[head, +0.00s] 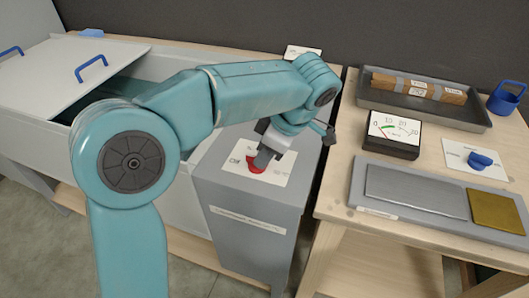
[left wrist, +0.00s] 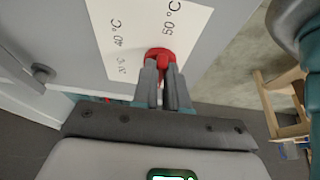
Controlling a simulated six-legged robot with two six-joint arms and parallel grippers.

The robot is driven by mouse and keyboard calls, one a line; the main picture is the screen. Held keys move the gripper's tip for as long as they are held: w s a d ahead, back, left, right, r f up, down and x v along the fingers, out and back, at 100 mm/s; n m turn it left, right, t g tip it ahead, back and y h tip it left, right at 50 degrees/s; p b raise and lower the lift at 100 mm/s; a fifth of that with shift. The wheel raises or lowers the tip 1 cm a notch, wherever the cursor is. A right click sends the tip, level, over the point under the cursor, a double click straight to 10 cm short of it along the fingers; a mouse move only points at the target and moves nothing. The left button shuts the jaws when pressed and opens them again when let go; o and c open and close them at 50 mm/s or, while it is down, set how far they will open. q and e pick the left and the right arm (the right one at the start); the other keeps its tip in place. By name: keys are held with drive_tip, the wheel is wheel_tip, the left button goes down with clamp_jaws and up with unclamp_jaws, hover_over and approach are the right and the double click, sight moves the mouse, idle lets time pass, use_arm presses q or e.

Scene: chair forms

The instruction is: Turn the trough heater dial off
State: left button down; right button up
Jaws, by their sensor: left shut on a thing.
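The red heater dial (head: 256,165) sits on a white label plate (head: 277,170) on top of the grey heater box (head: 246,237). My left gripper (head: 266,156) reaches down over the box from above and is shut on the dial. In the left wrist view the dial (left wrist: 160,54) shows between the two fingers (left wrist: 162,78), near the "50 °C" print. The "40 °C" print is to its left, and the small print below that is hard to read. The fingers hide much of the dial. My right gripper is not in view.
The trough (head: 145,62) with its lid (head: 60,72) is at the left. The wooden table (head: 340,180) at the right holds a grey tray with a wrapped bar (head: 418,87), a meter (head: 393,133), a blue knob (head: 480,159) and a metal plate (head: 415,190).

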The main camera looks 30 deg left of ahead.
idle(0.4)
use_arm(q)
drive_tip(key=c, duration=1.2)
unclamp_jaws()
drive_tip(key=shift+o, duration=0.2)
drive_tip(key=p+v, duration=0.5)
drive_tip(key=v, duration=1.1)
drive_tip(key=shift+r, duration=0.2)
drive_tip(key=shift+s, duration=0.1)
